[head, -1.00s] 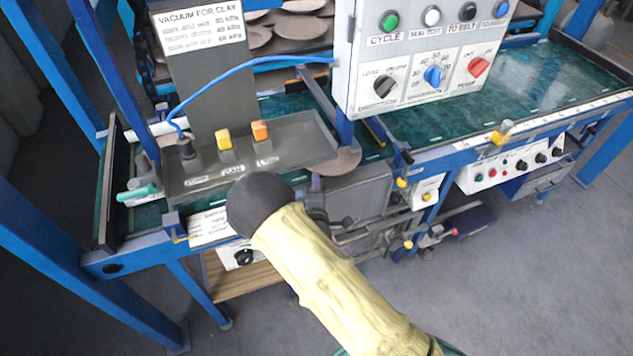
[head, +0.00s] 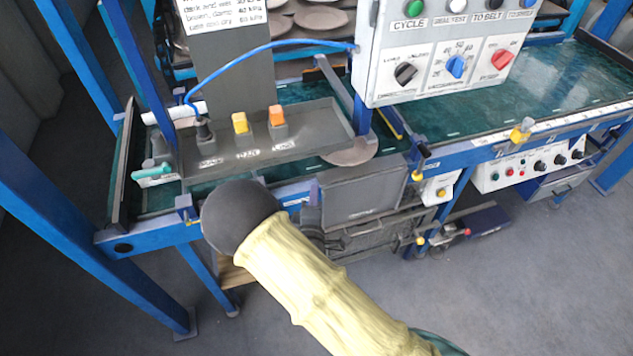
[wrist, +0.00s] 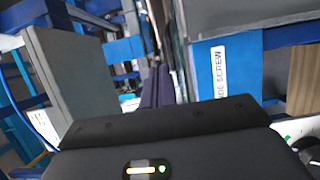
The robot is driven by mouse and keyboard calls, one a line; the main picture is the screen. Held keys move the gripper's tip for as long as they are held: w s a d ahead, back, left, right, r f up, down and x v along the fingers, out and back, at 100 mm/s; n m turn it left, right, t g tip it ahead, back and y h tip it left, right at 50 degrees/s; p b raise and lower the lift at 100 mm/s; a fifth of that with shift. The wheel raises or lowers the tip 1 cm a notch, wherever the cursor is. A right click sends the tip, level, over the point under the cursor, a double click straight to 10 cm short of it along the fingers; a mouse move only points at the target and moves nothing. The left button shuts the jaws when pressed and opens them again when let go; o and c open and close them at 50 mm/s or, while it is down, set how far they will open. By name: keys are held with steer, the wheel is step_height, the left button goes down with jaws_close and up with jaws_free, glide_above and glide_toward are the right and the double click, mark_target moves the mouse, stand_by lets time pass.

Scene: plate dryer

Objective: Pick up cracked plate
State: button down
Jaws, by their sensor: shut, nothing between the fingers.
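A brown round plate (head: 350,152) lies on the green belt, partly hidden by the grey tray's right end. I cannot make out a crack on it. More brown plates (head: 320,18) lie on the rack behind; none shows a clear crack. My gripper (head: 314,190) is mostly hidden behind my arm, its purple fingertips just in front of the belt's blue front rail, below and left of the plate. In the wrist view my gripper's purple fingers (wrist: 157,86) are together and hold nothing. I cannot make out a plate there.
The grey tray (head: 225,165) carries yellow and orange switches and a blue hose. The control box (head: 440,60) hangs above the belt. Blue posts (head: 75,200) stand at the left. A grey box (head: 360,190) sits below the front rail. The green belt (head: 490,110) is clear at right.

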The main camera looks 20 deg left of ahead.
steer(key=v, duration=0.3)
steer(key=shift+a, duration=0.1)
